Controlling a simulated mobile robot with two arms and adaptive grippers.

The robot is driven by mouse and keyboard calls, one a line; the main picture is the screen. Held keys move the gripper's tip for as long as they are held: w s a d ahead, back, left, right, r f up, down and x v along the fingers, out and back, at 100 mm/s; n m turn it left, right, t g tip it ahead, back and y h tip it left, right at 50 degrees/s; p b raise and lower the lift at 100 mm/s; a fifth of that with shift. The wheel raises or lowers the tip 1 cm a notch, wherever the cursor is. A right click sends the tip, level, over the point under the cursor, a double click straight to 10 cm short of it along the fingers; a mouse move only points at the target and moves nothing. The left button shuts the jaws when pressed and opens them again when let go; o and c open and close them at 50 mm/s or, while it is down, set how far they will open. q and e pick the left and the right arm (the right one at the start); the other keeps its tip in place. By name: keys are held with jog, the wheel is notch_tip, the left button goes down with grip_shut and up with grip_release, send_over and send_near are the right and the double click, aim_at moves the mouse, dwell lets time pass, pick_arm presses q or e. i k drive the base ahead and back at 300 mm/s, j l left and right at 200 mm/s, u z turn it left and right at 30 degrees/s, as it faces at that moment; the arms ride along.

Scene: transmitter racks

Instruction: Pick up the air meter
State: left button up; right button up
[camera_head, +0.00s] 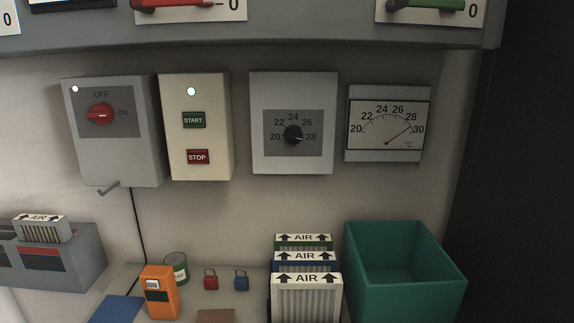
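An orange handheld device (162,304) with a small display stands upright on the work surface at the lower left of the middle; it looks like the air meter, though no label says so. Its lower edge is close to the bottom of the picture. Neither of my grippers is in view, and nothing is seen touching the device.
A can (176,268), a red padlock (211,280) and a blue padlock (241,281) are close behind and right of the device. Air filters (306,298) and a green bin (405,295) stand farther right. A grey unit (85,275) is left. Control boxes hang above.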

aim_at(164, 303)
jog(key=i+j, duration=0.15)
jog(key=j, duration=0.25)
jog(key=i+j, duration=0.1)
jog(key=j, duration=0.3)
jog(key=i+j, duration=0.15)
jog(key=j, duration=0.25)
jog(key=i+j, duration=0.1)
jog(key=j, duration=0.3)
